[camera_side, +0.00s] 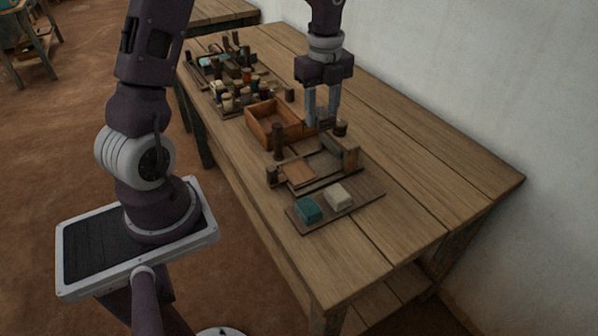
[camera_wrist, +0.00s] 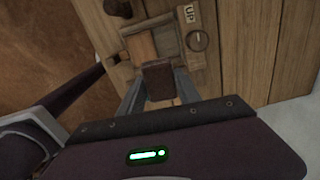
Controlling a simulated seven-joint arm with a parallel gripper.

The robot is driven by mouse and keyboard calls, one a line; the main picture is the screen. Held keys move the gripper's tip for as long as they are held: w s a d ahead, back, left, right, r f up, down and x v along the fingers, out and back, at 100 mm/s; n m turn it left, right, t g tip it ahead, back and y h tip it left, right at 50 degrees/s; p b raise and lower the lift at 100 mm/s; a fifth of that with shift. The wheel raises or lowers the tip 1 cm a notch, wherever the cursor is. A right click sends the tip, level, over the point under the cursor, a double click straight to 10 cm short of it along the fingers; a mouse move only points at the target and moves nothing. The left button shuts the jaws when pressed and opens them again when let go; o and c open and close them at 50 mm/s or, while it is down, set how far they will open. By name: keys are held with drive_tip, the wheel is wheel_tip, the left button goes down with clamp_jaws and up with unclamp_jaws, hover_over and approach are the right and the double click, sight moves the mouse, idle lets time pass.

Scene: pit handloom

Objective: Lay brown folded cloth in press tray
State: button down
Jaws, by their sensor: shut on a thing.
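My gripper (camera_side: 322,121) hangs above the table, just right of the open orange-brown box and behind the low framed tray. It is shut on the brown folded cloth (camera_wrist: 158,81), a dark brown block between the fingers in the wrist view. In the side view the cloth is too small and dark to make out clearly. The low framed tray (camera_side: 325,183) has dark upright posts, a raised board at its right and a flat tan piece inside at its left. It looks like the press tray, but I cannot be sure.
The open orange-brown box (camera_side: 262,134) stands left of my gripper. A flat board (camera_side: 316,222) at the front carries a teal block (camera_side: 308,209) and a cream block (camera_side: 338,196). Racks of spools (camera_side: 238,98) stand at the back left. The table's right side is clear.

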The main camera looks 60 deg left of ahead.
hover_over(298, 172)
drive_tip(key=shift+n, duration=0.3)
wheel_tip(298, 172, down, 15)
drive_tip(key=shift+f, duration=0.1)
drive_tip(key=shift+f, duration=0.1)
drive_tip(key=c, duration=0.8)
unclamp_jaws()
drive_tip(key=shift+c, duration=0.2)
drive_tip(key=s+d+r+n+t+y, duration=0.1)
drive_tip(key=s+d+r+n, duration=0.15)
drive_tip(key=r, duration=0.85)
drive_tip(key=s+d+r+n, duration=0.1)
drive_tip(key=d+r+n, duration=0.25)
drive_tip(key=r, duration=0.75)
drive_tip(key=s+d+r+n+t, duration=0.2)
drive_tip(key=s+d+r+n, duration=0.1)
drive_tip(key=s+n, duration=0.3)
drive_tip(key=s+d+r+n+t+h, duration=0.1)
drive_tip(key=s+d+r+n+t, duration=0.1)
drive_tip(key=s+d+n, duration=0.4)
drive_tip(key=shift+s+d+r+t, duration=0.2)
drive_tip(key=shift+s+r+t, duration=0.1)
drive_tip(key=shift+s+r, duration=0.7)
